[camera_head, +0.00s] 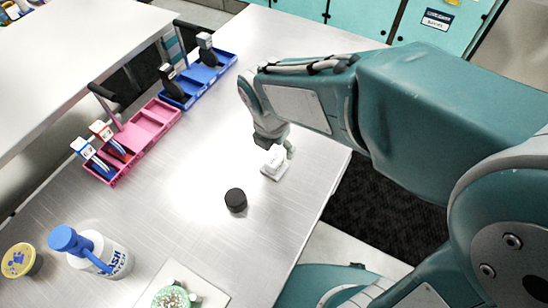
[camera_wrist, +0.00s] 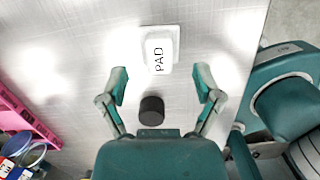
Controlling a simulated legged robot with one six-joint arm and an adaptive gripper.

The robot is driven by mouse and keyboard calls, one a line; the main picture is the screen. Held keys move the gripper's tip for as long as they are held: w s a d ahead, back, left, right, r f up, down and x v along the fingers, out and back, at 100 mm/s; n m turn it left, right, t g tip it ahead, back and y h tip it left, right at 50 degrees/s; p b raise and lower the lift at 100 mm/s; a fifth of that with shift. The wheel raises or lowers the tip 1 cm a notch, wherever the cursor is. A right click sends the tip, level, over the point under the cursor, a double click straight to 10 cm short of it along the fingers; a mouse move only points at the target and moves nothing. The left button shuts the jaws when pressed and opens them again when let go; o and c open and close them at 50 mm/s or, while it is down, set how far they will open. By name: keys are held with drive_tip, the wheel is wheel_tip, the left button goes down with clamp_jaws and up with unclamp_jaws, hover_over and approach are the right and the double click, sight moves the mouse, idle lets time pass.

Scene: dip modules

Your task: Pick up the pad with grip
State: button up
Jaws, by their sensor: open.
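The pad with grip (camera_wrist: 160,50) is a white block marked "PAD" on a wider pale base. It lies flat on the metal table, just beyond my fingertips in the wrist view. In the head view the pad (camera_head: 273,170) sits close to the table's right edge, partly hidden by my gripper (camera_head: 277,148). In the wrist view my gripper (camera_wrist: 160,84) is open and empty, its two fingers spread wide to either side. The pad lies ahead of the gap between the fingers. I cannot tell the exact height of the fingertips above the table.
A short black cylinder (camera_head: 235,200) stands on the table near the pad; it also shows between my fingers in the wrist view (camera_wrist: 151,110). Pink (camera_head: 150,122) and blue (camera_head: 205,75) trays line the left edge. A wash bottle (camera_head: 100,255) stands at front left.

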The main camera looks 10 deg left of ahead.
sight(274, 159)
wheel_tip(274, 159, down, 5)
drive_tip(key=shift+s+a+r, duration=0.1)
drive_tip(key=shift+s+r, duration=0.05)
drive_tip(key=shift+a+f, duration=0.15)
drive_tip(key=shift+f, duration=0.2)
clamp_jaws()
